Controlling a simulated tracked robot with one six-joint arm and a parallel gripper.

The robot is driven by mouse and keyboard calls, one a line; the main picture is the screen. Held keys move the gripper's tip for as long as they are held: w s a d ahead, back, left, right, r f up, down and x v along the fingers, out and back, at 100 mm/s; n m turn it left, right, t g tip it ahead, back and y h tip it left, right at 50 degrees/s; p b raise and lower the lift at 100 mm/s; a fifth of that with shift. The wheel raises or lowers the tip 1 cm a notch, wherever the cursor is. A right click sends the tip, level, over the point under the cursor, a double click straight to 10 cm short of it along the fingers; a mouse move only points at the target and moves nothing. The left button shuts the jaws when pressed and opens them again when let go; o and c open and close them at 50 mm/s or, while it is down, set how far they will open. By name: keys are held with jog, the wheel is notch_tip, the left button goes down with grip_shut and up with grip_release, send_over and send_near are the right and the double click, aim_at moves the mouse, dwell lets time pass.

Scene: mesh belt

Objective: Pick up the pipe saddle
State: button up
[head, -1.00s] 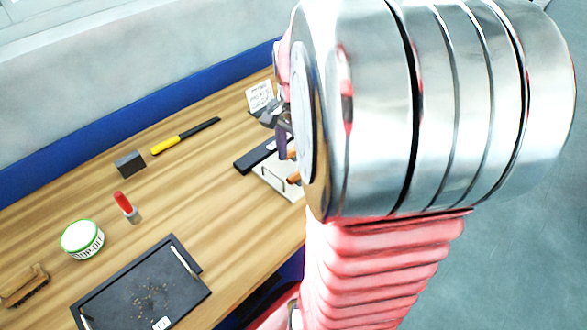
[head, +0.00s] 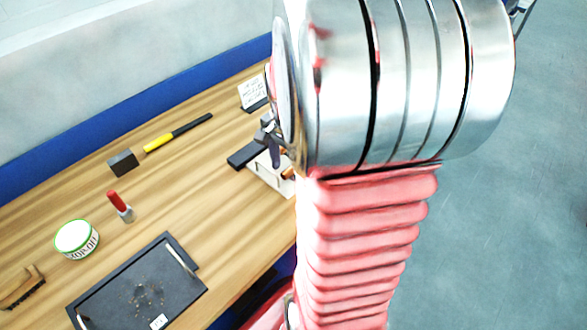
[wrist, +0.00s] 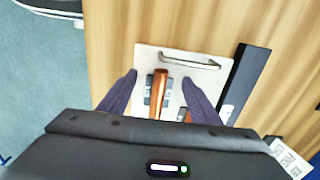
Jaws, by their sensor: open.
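In the wrist view an orange-brown, pipe-like piece (wrist: 160,92) stands out on a pale plate (wrist: 178,60) with a metal handle, with small grey blocks beside it. I take this to be the pipe saddle, but its full shape is unclear. A second orange-brown bit shows lower right, partly hidden by my gripper. My gripper (wrist: 160,77) is open, its two dark purple fingers apart on either side of the piece, not visibly touching it. In the head view my arm covers much of the plate (head: 262,178); one orange-brown end (head: 288,173) shows near my gripper (head: 272,147).
A dark bar (head: 245,155) lies along the plate's edge. A printed card (head: 252,93) stands behind. A yellow-handled tool (head: 178,133), dark block (head: 122,163), red-topped item (head: 120,205), round tub (head: 76,239) and black tray (head: 137,290) lie to the left, with bare wood between.

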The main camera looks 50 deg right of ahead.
jog(key=shift+c, duration=0.2)
jog(key=c, duration=1.3)
jog(key=shift+c, duration=0.2)
notch_tip(320, 180, up, 10)
jog(key=shift+f, duration=0.25)
dwell(0.5)
jog(key=shift+f, duration=1.05)
jog(key=shift+f, duration=0.35)
jog(key=shift+f, duration=0.7)
